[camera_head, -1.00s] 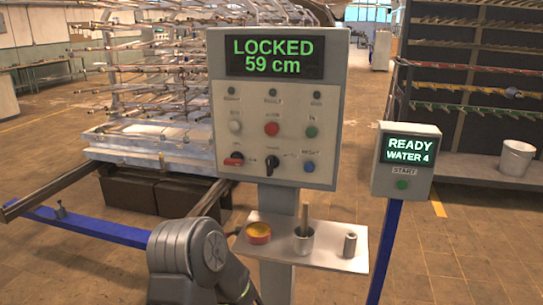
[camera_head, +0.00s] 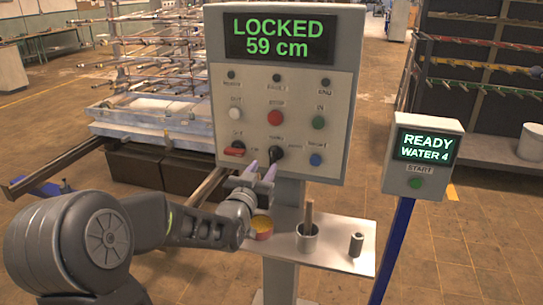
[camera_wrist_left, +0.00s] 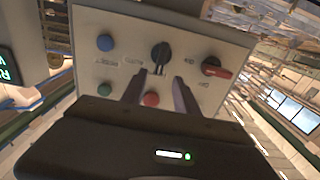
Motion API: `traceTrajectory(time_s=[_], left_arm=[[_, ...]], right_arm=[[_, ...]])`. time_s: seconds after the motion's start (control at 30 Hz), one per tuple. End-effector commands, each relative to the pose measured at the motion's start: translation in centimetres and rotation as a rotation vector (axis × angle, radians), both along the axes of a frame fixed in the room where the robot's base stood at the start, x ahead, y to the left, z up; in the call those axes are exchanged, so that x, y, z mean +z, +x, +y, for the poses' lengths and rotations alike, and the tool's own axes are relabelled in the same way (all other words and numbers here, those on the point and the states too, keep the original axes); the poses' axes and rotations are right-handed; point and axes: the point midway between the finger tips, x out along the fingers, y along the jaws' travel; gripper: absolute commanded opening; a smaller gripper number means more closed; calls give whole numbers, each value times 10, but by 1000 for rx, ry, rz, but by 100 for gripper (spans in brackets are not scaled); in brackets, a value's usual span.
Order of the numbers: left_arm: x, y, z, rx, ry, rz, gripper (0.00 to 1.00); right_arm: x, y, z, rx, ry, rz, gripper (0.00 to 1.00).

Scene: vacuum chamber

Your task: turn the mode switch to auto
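The control panel (camera_head: 345,110) carries a black rotary switch (camera_head: 276,153) in the middle of its lowest row, its pointer roughly upright. A red-handled rotary switch (camera_head: 234,150) sits to its left. In the left wrist view, the black switch (camera_wrist_left: 160,56) shows just beyond the gap between the open fingers (camera_wrist_left: 159,78), and the red-handled one (camera_wrist_left: 211,67) is to the right. My right gripper is out of view.
Below the panel, a shelf (camera_head: 335,258) holds a yellow-red round container (camera_head: 262,228), a cup (camera_head: 307,238) with a rod and a small cylinder (camera_head: 356,244). A blue button (camera_head: 316,160) is right of the black switch. A START box (camera_head: 424,160) stands at the right.

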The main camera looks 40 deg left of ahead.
Motion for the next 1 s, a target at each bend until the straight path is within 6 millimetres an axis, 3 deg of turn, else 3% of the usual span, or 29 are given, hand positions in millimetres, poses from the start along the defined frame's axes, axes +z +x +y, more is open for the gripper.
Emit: traceTrajectory(time_s=[0.6,0.9,1.0], left_arm=[[1,69,24,0,-2,2,36],[0,72,25,0,-1,1,36],[0,72,25,0,-1,1,30]], right_arm=[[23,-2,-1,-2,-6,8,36],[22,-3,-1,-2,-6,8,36],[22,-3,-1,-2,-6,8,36]])
